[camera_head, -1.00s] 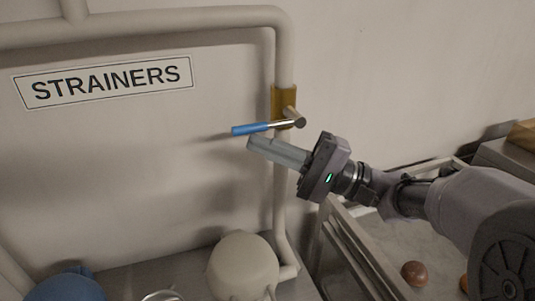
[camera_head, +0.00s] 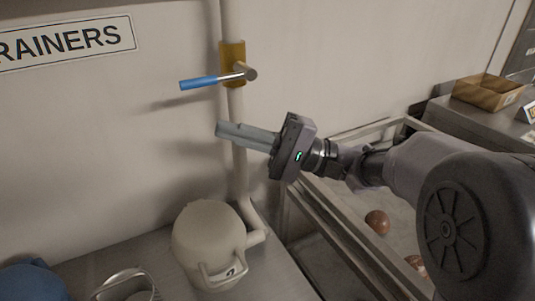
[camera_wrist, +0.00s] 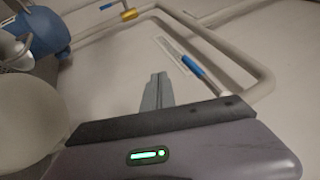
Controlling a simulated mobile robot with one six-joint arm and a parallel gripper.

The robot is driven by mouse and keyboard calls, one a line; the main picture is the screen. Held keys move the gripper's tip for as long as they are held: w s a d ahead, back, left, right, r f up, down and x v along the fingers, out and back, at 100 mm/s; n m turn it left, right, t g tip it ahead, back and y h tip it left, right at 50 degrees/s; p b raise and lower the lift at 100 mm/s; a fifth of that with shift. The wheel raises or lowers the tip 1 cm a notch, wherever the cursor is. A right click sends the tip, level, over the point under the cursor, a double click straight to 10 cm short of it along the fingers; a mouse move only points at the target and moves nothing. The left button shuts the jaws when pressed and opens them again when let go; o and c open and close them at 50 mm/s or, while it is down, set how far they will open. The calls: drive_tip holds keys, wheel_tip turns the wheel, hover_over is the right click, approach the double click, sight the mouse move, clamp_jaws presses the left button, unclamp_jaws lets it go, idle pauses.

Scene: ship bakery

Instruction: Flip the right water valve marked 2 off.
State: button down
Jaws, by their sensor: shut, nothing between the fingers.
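The right valve is a brass body (camera_head: 232,60) on the vertical pipe with a blue-tipped lever (camera_head: 200,82). The lever sticks out to the left, nearly level, with its blue end slightly lower. The pipe leads down to a cream strainer (camera_head: 208,240) marked 2. My gripper (camera_head: 219,130) is shut and empty, below the lever and apart from it, with its fingers pointing left. In the wrist view the fingertips (camera_wrist: 158,78) show with the blue lever (camera_wrist: 190,65) just beyond, to their right; its brass body is hidden there.
Another valve (camera_wrist: 128,14), with a blue handle, is at the wrist view's top. A blue strainer (camera_head: 35,283) and a metal-handled item (camera_head: 128,285) stand at lower left. A glass-topped case (camera_head: 330,215) holding round brown items lies under my arm. A cardboard box (camera_head: 487,93) sits far right.

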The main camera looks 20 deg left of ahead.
drive_tip(key=v, duration=0.7)
drive_tip(key=shift+w+f, duration=0.25)
drive_tip(key=shift+f, duration=0.05)
drive_tip(key=shift+s+d, duration=0.1)
